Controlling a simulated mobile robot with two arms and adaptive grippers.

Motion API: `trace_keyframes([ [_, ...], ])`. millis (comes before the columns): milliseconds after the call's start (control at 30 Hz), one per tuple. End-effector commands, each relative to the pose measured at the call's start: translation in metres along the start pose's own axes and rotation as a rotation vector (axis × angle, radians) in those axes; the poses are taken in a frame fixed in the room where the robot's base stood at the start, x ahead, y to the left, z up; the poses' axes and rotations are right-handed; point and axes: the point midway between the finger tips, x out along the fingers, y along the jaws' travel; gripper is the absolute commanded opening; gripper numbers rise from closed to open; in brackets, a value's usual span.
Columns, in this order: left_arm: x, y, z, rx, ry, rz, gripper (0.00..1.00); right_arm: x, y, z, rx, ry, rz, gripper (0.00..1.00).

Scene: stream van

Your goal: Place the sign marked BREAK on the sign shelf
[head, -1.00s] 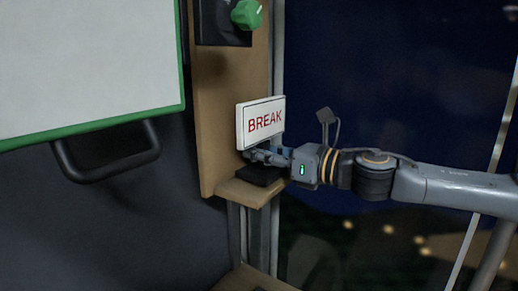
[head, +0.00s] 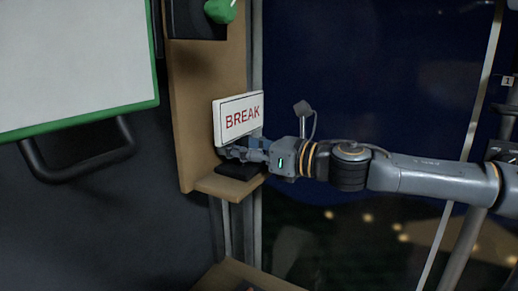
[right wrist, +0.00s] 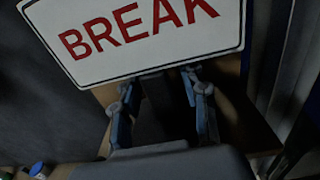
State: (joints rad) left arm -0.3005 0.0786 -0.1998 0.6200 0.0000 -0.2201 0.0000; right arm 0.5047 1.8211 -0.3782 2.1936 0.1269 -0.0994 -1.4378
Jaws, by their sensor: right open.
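The white sign marked BREAK (head: 239,119) in red letters stands upright, slightly tilted in the picture, over the small wooden sign shelf (head: 213,186). A flat black base (head: 238,171) lies on the shelf under it. In the head view my right gripper (head: 232,152) is at the sign's lower edge, just above the base. In the right wrist view my right gripper (right wrist: 164,93) is open, its two fingers apart on either side of a dark upright part below the sign face (right wrist: 140,35). Whether the fingers touch it is hard to tell. My left gripper is out of view.
A wooden back panel (head: 212,110) rises behind the shelf, with a green object (head: 220,10) on a dark holder above. A green-framed whiteboard (head: 70,60) and a black handle (head: 80,165) are at the left. Dark open space lies right of the shelf.

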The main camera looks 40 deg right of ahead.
Motion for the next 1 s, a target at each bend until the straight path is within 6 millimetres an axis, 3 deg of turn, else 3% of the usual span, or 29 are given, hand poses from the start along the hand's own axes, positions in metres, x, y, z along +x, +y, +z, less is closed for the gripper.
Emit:
trace_keyframes([
  [267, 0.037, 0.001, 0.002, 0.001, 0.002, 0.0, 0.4, -0.029, -0.001, -0.005, -0.007, -0.004, -0.004, 0.43],
  [600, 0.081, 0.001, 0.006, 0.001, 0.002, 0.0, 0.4, -0.09, -0.001, -0.004, -0.007, -0.004, -0.005, 0.43],
  [800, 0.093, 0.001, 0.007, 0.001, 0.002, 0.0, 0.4, -0.114, -0.001, -0.002, -0.002, -0.002, -0.003, 0.43],
  [1000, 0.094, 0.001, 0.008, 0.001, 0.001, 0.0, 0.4, -0.12, 0.0, 0.0, 0.001, 0.0, -0.001, 0.43],
])
